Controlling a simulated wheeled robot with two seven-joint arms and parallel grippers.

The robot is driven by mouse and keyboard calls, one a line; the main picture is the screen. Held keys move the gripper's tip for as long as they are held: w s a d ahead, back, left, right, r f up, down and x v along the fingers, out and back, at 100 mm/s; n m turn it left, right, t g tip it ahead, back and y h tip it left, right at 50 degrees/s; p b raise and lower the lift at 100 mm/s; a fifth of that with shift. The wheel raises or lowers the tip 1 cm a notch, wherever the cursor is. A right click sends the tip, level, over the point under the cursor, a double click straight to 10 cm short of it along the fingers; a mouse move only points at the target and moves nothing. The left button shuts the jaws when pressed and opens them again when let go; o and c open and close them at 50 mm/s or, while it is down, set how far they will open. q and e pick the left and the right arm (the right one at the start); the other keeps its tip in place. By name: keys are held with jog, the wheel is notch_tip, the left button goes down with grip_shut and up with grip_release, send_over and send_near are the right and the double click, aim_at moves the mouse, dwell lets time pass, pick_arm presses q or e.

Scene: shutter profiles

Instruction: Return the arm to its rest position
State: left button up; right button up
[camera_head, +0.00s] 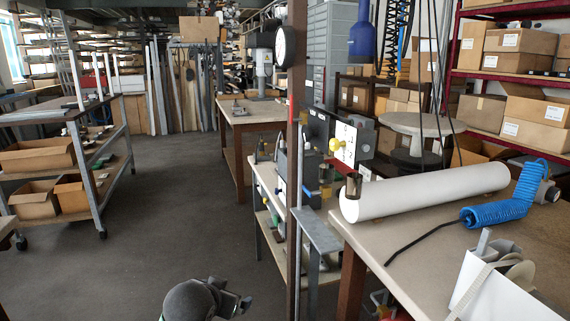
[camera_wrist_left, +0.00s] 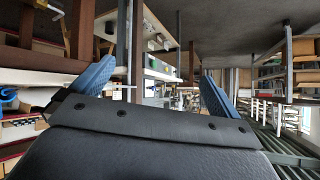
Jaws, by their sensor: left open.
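My left arm (camera_head: 188,302) shows at the bottom middle of the head view as a rounded dark grey link. My left gripper (camera_head: 232,305) is at its end, low over the dark floor and left of the brown post. In the left wrist view, the gripper (camera_wrist_left: 157,82) has its two blue fingers spread wide apart. Nothing is between them. My right gripper is in neither view.
A brown post (camera_head: 294,180) stands right of the gripper. A workbench (camera_head: 400,262) at the right holds a white roll (camera_head: 425,190) and a blue coiled hose (camera_head: 500,208). A wheeled rack (camera_head: 85,165) with cardboard boxes stands at the left. The floor (camera_head: 165,215) between is clear.

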pick_arm(q)
jog(key=s+f+g+p, duration=0.2)
jog(key=s+f, duration=0.4)
jog(key=s, duration=0.5)
jog(key=s+f+n+g+p, duration=0.1)
jog(key=s+f+g+p, duration=0.2)
jog(key=s+f, duration=0.4)
jog(key=s+f+g+p, duration=0.3)
jog(key=s+f, duration=0.4)
jog(key=s, duration=0.8)
jog(key=shift+d+n, duration=0.3)
jog(key=shift+d, duration=0.05)
